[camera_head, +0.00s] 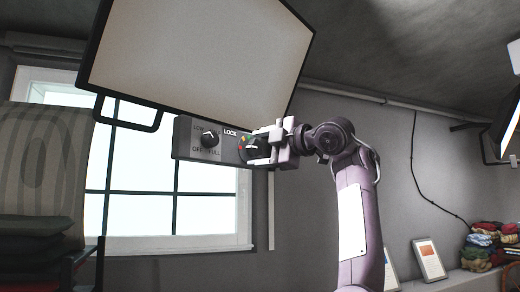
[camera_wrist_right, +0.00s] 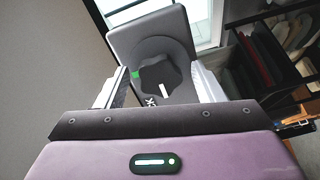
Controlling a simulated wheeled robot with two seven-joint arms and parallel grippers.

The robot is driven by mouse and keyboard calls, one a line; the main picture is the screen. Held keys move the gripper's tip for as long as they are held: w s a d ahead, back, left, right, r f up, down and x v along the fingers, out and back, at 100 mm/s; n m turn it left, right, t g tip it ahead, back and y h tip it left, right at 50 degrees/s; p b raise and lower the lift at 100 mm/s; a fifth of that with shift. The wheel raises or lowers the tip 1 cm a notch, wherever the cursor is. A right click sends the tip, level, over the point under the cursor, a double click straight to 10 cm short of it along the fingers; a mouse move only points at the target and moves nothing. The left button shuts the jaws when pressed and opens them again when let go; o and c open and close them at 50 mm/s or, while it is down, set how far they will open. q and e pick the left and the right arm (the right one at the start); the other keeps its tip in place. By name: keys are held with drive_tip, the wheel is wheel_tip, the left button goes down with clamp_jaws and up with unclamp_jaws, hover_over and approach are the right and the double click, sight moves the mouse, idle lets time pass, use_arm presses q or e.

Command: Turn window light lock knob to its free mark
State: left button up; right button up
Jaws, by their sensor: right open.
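The lock knob (camera_head: 253,147) is black and sits at the right end of a grey control box, beside the word LOCK. Coloured marks, one of them green, show at its left edge; my gripper partly hides it. In the right wrist view the knob (camera_wrist_right: 160,78) has a white pointer line toward its lower side, away from a green mark (camera_wrist_right: 135,74) at its left. My right gripper (camera_head: 262,146) is open at the knob, with one finger on each side of it in the wrist view. I cannot tell whether the fingers touch it. My left gripper is out of view.
The grey control box (camera_head: 183,140) also carries a second dark knob (camera_head: 210,138) with OFF and FULL labels. A large framed light panel (camera_head: 200,60) hangs just above, with a black handle (camera_head: 128,113). A window (camera_head: 150,215) lies behind; a striped chair (camera_head: 45,150) stands left.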

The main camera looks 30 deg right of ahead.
drive_tip(key=b+v, duration=0.4)
drive_tip(key=v, duration=0.3)
drive_tip(key=shift+s, duration=0.3)
drive_tip(key=shift+d, duration=0.1)
